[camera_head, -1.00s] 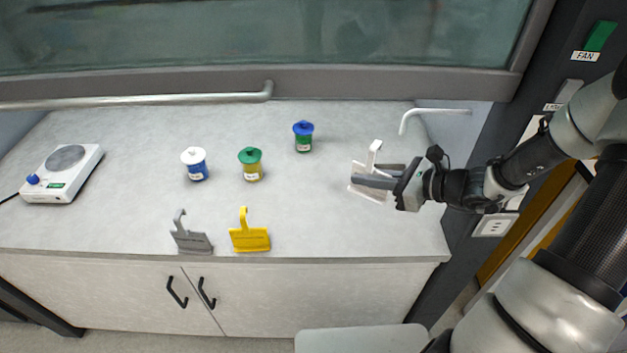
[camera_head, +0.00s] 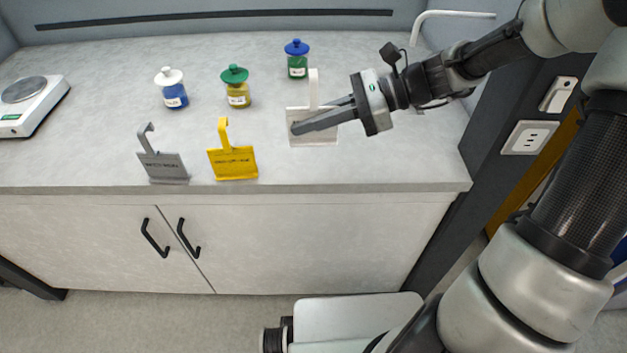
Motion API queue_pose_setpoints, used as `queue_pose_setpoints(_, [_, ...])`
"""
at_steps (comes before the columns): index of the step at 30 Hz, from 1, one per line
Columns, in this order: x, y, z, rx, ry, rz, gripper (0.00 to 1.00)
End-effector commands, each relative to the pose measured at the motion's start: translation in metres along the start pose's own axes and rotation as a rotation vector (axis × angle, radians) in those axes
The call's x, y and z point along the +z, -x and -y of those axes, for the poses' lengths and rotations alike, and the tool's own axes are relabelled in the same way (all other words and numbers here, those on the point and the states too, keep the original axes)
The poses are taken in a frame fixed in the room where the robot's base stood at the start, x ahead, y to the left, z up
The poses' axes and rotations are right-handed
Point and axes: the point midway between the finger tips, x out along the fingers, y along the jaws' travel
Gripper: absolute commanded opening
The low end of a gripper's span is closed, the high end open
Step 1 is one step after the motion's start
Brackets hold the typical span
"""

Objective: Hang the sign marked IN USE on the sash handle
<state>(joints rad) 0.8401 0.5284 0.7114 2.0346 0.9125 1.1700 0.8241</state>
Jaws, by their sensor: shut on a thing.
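My gripper (camera_head: 318,117) is shut on a white sign (camera_head: 313,139) with an upright white hook, at the right part of the counter. The fingers cover much of its plate, so I cannot read its marking. Whether its lower edge touches the counter I cannot tell. A grey sign (camera_head: 163,167) and a yellow sign (camera_head: 233,164) stand upright near the front edge, each with a hook on top. Their lettering is too small to read surely.
Jars with white (camera_head: 173,91), green (camera_head: 237,88) and blue lids (camera_head: 296,60) stand behind the signs. A pale bent pipe (camera_head: 452,14) rises at back right. The counter (camera_head: 400,165) is clear right of the held sign.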

Motion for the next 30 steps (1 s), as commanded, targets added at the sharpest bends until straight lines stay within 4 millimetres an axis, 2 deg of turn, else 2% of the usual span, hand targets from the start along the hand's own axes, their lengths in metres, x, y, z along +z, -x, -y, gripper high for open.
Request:
queue_pose_setpoints(8, [-0.004,-0.001,0.000,-0.002,-0.001,0.001,0.00])
queue_pose_setpoints(23, [-0.074,-0.030,0.000,-0.003,-0.003,0.003,0.00])
queue_pose_setpoints(30, [-0.088,-0.036,0.000,-0.002,0.001,0.001,0.00])
